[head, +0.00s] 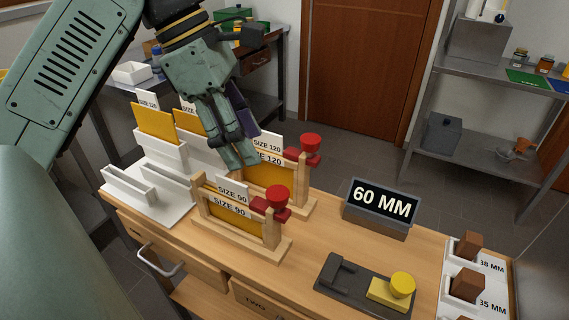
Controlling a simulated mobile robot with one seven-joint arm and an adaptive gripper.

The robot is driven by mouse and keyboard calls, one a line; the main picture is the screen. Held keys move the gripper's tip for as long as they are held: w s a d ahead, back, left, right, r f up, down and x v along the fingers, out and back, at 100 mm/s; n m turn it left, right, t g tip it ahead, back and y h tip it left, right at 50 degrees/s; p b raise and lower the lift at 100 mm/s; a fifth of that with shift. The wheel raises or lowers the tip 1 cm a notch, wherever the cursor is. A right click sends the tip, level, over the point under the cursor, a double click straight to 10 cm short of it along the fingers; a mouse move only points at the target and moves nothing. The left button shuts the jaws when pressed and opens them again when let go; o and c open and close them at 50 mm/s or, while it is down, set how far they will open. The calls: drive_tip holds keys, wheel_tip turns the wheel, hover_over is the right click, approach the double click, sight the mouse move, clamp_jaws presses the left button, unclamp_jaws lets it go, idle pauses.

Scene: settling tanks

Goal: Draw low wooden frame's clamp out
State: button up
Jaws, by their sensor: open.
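The low wooden frame (274,240) stands upright at the front of the wooden bench and is marked SIZE 90. It holds a yellow panel (228,219). Its red clamp (271,208), with a round red knob (277,193) on top, sits at the frame's upper right corner. A taller wooden frame (305,190) marked SIZE 120 stands behind it, with a similar red clamp (303,157). My gripper (242,161) is open, pointing down above and behind the low frame, close to the taller frame's left end. It is apart from the low frame's clamp. I cannot tell whether its fingertips touch the taller frame.
A white rack (150,205) with yellow panels stands at the left. A 60 MM display (381,208) stands behind a dark fixture (338,277) with a yellow knob (402,285). Brown blocks sit in white holders (491,262) at the right.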

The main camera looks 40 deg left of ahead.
sight(277, 192)
drive_tip(key=b+x, duration=0.7)
drive_tip(key=x, duration=0.1)
drive_tip(key=shift+f, duration=0.3)
drive_tip(key=shift+b+x, duration=0.65)
drive_tip(key=shift+x, duration=0.2)
drive_tip(key=shift+w+d+r, duration=0.1)
drive_tip(key=shift+d, duration=0.05)
clamp_jaws()
